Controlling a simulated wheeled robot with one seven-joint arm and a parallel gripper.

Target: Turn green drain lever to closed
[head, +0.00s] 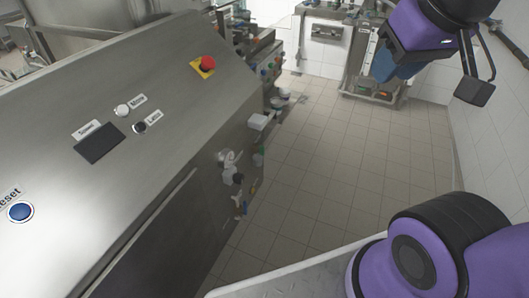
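A small green part (259,154) shows on the far edge of the steel machine's side. It looks like the green drain lever, but it is too small to tell whether it is open or closed. Other small levers and fittings with yellow and blue parts (245,201) sit below it on the same side. I see nothing clearly held.
The steel machine (150,160) with a sloping panel fills the left, with a red emergency button (207,63) and a blue reset button (20,211). Tiled floor (330,160) beside it is clear. A white tiled wall (490,140) bounds the right. Steel equipment (378,84) stands at the back.

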